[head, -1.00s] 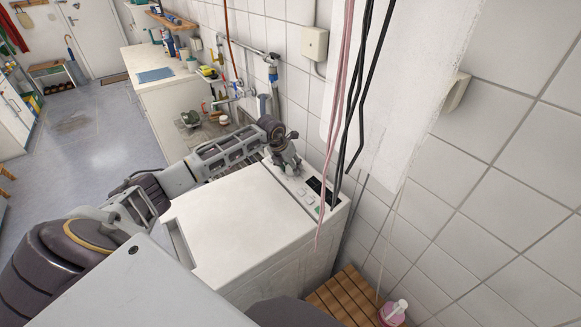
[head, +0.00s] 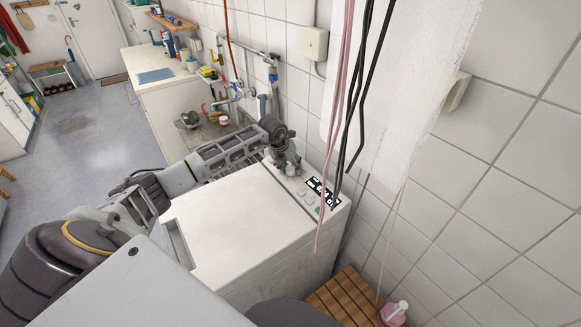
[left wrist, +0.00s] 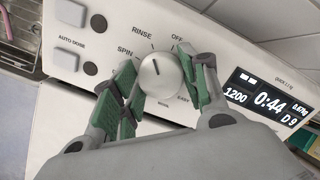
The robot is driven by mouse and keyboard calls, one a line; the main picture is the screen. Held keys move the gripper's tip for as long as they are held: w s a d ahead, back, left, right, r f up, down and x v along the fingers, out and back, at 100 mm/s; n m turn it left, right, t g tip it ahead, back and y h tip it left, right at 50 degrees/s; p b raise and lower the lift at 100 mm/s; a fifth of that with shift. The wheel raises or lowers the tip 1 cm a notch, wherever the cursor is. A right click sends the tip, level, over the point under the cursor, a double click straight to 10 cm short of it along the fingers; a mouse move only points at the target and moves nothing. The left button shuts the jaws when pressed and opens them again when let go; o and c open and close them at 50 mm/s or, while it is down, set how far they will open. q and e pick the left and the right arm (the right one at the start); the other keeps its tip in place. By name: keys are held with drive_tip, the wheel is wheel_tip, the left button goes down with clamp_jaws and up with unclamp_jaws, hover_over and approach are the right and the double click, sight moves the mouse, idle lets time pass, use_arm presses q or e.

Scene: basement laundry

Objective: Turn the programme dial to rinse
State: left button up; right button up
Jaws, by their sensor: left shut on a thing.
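The round light-grey programme dial (left wrist: 160,88) sits on the washer's white control panel in the left wrist view. RINSE (left wrist: 142,34) is printed above it to the left, SPIN left, OFF above to the right. A small dark mark on the dial's face seems to lie on its upper left side; its exact aim is hard to tell. My left gripper (left wrist: 160,76) is shut on the dial, with green-padded fingers on its two sides. In the head view this gripper (head: 288,168) is at the panel's far end and hides the dial. My right gripper is out of view.
The lit display (left wrist: 268,100) reads 1200 and 0:44. The washer's white top (head: 225,225) is clear. Black and pink cords (head: 345,110) hang before the panel's near end. A tiled wall stands behind, and a slatted wooden surface (head: 345,300) lies at the near right.

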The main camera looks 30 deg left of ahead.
use_arm(q)
drive_tip(key=o, duration=1)
drive_tip(key=shift+o, duration=0.2)
drive_tip(key=shift+r, duration=0.15)
drive_tip(key=v, duration=1.1)
drive_tip(key=shift+s+r, duration=0.2)
drive_tip(key=shift+r, duration=0.15)
drive_tip(key=shift+f, duration=0.1)
